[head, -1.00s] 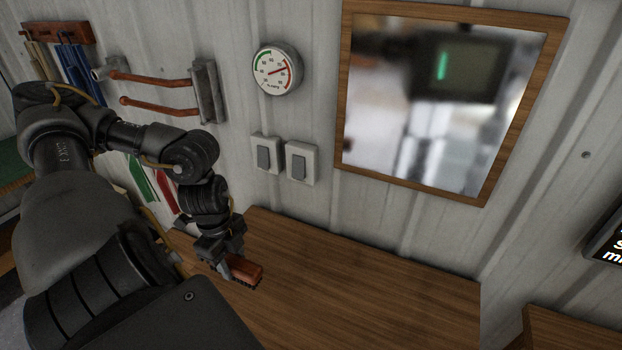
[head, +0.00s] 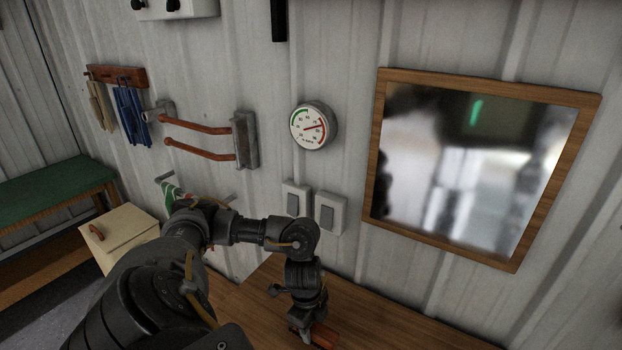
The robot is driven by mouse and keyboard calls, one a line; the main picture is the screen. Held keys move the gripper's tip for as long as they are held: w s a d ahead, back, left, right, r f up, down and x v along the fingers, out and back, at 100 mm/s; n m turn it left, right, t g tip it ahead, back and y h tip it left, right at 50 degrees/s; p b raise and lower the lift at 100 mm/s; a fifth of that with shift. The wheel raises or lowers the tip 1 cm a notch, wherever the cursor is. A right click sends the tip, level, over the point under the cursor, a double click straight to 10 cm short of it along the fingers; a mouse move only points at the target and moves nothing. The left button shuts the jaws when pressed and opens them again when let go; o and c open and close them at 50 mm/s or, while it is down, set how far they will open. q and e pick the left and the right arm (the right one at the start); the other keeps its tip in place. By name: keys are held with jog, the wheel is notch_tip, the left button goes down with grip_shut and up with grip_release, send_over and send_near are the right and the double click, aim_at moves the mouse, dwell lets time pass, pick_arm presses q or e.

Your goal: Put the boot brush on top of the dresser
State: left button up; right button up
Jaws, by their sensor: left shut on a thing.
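The boot brush (head: 324,336) has a reddish-brown wooden back and shows near the bottom edge of the head view. My left gripper (head: 307,330) is shut on it, pointing down over the wooden dresser top (head: 400,325). I cannot tell whether the brush touches the surface, as its underside is hidden. My right gripper is out of view.
A wood-framed mirror (head: 470,165), a round dial (head: 313,125) and two light switches (head: 330,212) are on the wall behind. A towel rail (head: 200,128) and hooks with cloths (head: 130,112) are at left. A cream box (head: 118,238) and a green-topped bench (head: 55,190) stand at far left.

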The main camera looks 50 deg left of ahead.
aim_at(312, 334)
pick_arm(q)
notch_tip(312, 334, down, 2)
jog(key=shift+f+p, duration=0.2)
jog(key=shift+p, duration=0.1)
jog(key=shift+f, duration=0.35)
jog(key=shift+f, duration=0.1)
jog(key=o, duration=1)
jog(key=shift+o, duration=0.2)
